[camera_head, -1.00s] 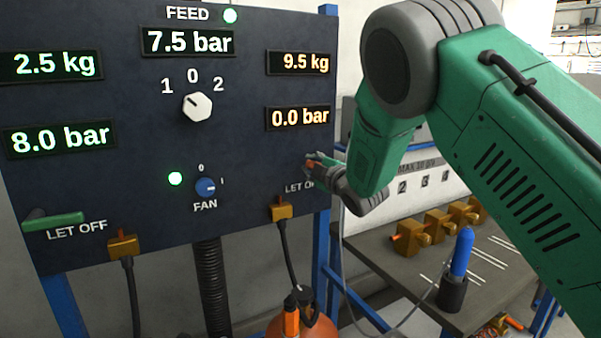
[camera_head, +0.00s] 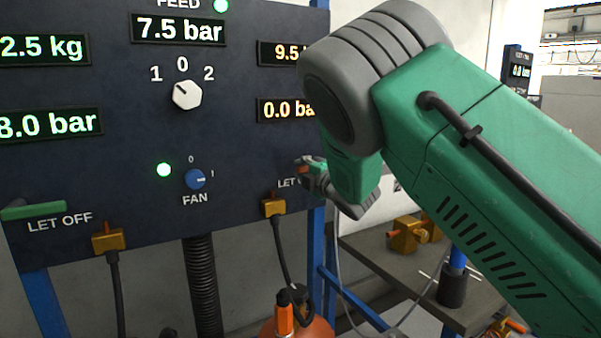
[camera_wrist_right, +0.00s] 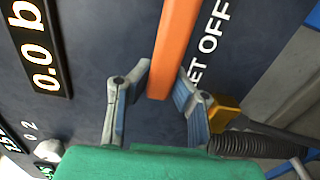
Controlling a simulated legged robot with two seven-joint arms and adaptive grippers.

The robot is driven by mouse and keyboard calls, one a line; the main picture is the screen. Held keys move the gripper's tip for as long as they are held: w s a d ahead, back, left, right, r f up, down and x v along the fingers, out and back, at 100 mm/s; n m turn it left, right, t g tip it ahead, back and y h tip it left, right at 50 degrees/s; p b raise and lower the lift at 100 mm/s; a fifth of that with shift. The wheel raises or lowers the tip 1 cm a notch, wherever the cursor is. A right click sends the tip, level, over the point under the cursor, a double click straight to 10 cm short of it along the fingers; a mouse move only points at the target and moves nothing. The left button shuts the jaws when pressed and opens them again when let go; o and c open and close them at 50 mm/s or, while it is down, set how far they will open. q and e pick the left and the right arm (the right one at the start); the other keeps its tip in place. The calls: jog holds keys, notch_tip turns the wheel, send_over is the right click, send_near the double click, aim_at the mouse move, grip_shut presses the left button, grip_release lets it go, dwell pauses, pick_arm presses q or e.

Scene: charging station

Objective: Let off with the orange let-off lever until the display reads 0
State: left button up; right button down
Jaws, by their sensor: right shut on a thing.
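The orange let-off lever (camera_wrist_right: 178,40) stands out from the dark panel next to the words LET OFF in the right wrist view. My right gripper (camera_wrist_right: 163,78) is shut on it, one finger on each side. In the head view the right gripper (camera_head: 308,172) is at the panel's right edge, and the lever is mostly hidden there. The orange-lit pressure display (camera_head: 285,109) reads 0.0 bar, its end covered by my arm. It also shows in the wrist view (camera_wrist_right: 38,50), reading 0.0. My left gripper is not in view.
The panel also bears a green lever (camera_head: 34,210), a white selector knob (camera_head: 187,95) and a blue fan knob (camera_head: 195,179). A brass connector (camera_head: 273,207) with a hose hangs below the gripper. An orange cylinder (camera_head: 312,329) stands underneath. Brass fittings (camera_head: 408,234) lie on the right bench.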

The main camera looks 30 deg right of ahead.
jog(key=shift+f, duration=0.55)
jog(key=c, duration=1.4)
grip_release()
jog(key=shift+s, duration=0.1)
jog(key=shift+r, duration=0.25)
jog(key=shift+s+r, duration=0.1)
jog(key=shift+s, duration=0.05)
jog(key=s, duration=1.1)
jog(key=shift+s+d, duration=0.15)
jog(key=shift+s, duration=0.15)
